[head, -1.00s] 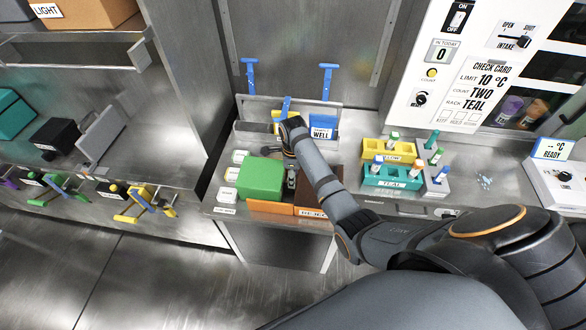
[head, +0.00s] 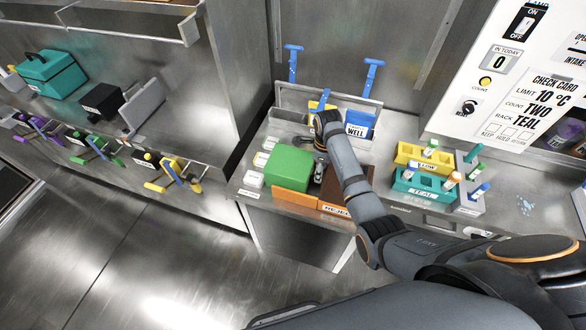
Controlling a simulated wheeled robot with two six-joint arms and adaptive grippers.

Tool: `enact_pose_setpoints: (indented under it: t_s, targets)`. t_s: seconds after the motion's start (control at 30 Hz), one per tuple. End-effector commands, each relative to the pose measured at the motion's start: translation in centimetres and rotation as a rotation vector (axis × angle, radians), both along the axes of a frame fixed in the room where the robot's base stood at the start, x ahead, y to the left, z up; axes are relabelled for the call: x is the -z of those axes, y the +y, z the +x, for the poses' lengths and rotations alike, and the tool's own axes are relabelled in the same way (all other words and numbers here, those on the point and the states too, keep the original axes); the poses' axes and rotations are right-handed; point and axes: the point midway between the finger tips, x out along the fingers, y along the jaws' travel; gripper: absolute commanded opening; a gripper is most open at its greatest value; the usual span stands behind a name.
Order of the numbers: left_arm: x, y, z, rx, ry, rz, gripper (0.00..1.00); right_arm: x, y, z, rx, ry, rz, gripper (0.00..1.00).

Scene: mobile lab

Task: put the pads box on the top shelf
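No box in the head view carries a readable pads label. My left gripper is not in view.
Orange bins (head: 296,199) stand at the bench front and a blue WELL holder (head: 360,124) behind. Yellow (head: 424,158) and teal (head: 423,186) tube racks stand to the right. A teal case (head: 52,76) and black box (head: 101,100) occupy the left shelf. The left floor is clear.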

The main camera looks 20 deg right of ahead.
Motion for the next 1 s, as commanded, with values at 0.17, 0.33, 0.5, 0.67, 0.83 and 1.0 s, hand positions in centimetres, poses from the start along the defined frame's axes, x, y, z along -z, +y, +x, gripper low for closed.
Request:
enact_pose_setpoints:
  t_s: [0.17, 0.33, 0.5, 0.67, 0.83, 1.0]
  targets:
    - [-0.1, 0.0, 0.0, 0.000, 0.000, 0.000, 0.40, 0.8, 0.0, 0.0, 0.000, 0.000, 0.000, 0.49]
    - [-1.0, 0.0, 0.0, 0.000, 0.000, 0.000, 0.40, 2.7, 0.4, -0.1, 0.000, 0.006, 0.000, 0.49]
    - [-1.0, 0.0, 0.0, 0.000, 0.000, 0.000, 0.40, 5.4, 0.5, 0.0, 0.000, 0.003, -0.001, 0.49]
    - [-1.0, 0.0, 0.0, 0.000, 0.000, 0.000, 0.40, 6.0, 0.5, 0.0, 0.000, 0.001, -0.001, 0.49]
    - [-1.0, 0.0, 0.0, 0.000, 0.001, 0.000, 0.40, 6.0, 0.5, 0.0, 0.000, 0.001, -0.001, 0.42]
    - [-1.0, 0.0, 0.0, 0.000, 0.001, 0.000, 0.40, 5.9, 0.5, 0.0, 0.000, 0.000, 0.000, 0.19]
